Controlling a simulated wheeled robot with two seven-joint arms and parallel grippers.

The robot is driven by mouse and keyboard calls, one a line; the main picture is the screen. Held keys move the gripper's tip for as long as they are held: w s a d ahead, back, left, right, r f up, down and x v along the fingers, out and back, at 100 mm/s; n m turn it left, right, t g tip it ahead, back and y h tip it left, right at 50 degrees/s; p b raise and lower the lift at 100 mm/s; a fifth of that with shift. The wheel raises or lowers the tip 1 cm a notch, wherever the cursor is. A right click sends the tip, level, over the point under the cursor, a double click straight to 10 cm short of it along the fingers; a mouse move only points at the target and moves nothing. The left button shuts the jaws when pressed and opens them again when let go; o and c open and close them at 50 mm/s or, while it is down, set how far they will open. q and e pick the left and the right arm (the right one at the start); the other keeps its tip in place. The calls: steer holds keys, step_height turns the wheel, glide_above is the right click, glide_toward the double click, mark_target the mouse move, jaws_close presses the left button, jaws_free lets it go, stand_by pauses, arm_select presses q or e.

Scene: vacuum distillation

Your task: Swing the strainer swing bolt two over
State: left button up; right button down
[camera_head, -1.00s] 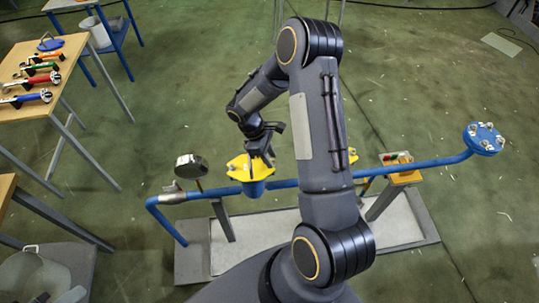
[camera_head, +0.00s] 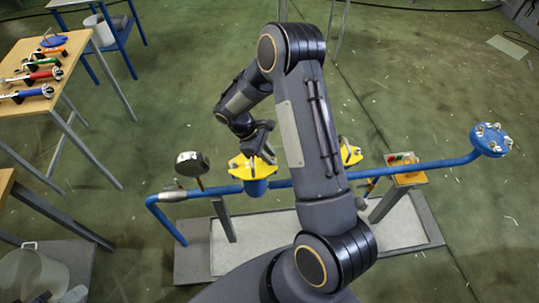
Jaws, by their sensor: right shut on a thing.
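The strainer is a blue body (camera_head: 257,187) on the blue pipe, with a yellow cover (camera_head: 246,168) on top. My right gripper (camera_head: 266,153) is at the far right edge of the cover, its fingers pointing down. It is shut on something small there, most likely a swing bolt. The bolt is too small and too covered by the fingers to make out, and I cannot tell its tilt. My left gripper is not in view.
A round gauge (camera_head: 192,164) stands left of the strainer. Another yellow part (camera_head: 350,153) shows behind my right arm. The pipe ends in a blue flange (camera_head: 490,139) at right. A wooden table (camera_head: 30,103) with several wrenches stands at left.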

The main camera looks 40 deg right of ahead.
steer(key=c, duration=1.5)
jaws_free()
steer(key=shift+c, duration=0.2)
steer(key=b+v, duration=0.1)
steer(key=v, duration=0.7)
steer(key=s+a+r+m+t+y, duration=0.3)
steer(key=s+r+m+t+y, duration=0.2)
steer(key=s+r, duration=0.7)
steer(key=s+a+r+m+t+y, duration=0.2)
steer(key=s+a+r+m+t, duration=0.2)
steer(key=s, duration=0.5)
steer(key=shift+a+t+y, duration=0.4)
steer(key=shift+a+t, duration=0.3)
steer(key=shift+a, duration=0.2)
